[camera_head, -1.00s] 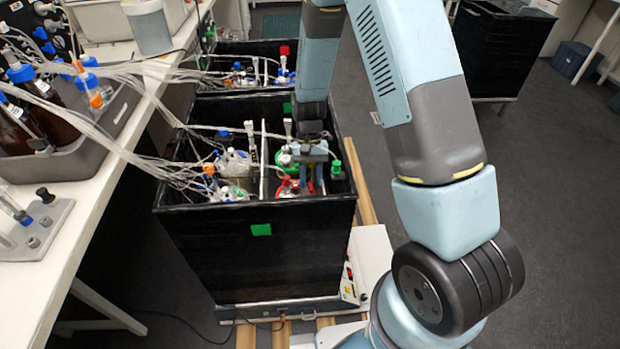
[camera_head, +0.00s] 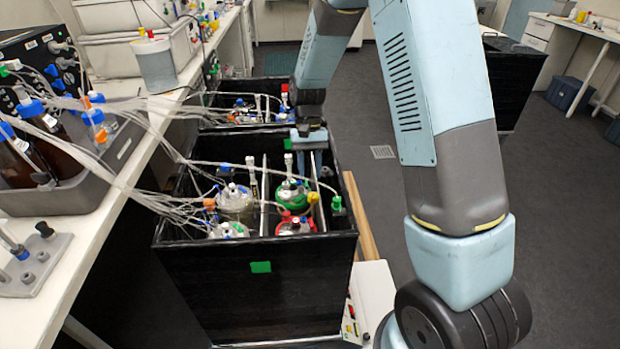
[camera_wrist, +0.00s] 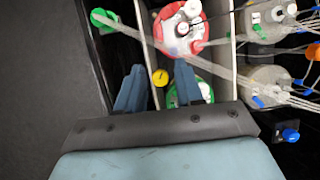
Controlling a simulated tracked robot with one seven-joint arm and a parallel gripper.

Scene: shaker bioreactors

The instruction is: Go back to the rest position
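My gripper (camera_head: 308,158) is over the far right part of the front black shaker box (camera_head: 255,300), above the vessels. In the wrist view its two blue-grey fingers (camera_wrist: 158,88) are spread apart with nothing held. A yellow cap (camera_wrist: 160,77) shows below, in the gap between them. A red-topped vessel (camera_wrist: 182,32) lies ahead of the fingers. A green-topped vessel (camera_wrist: 205,92) is partly hidden by the right finger. In the head view the red-topped vessel (camera_head: 294,226) and green-topped vessel (camera_head: 291,195) stand in the box's right compartment.
A white bench (camera_head: 85,228) with brown bottles runs along the left. Tubes (camera_head: 150,185) cross from it into the box, some near the gripper. A second black box (camera_head: 265,90) stands behind. Grey floor (camera_head: 385,185) is free at the right.

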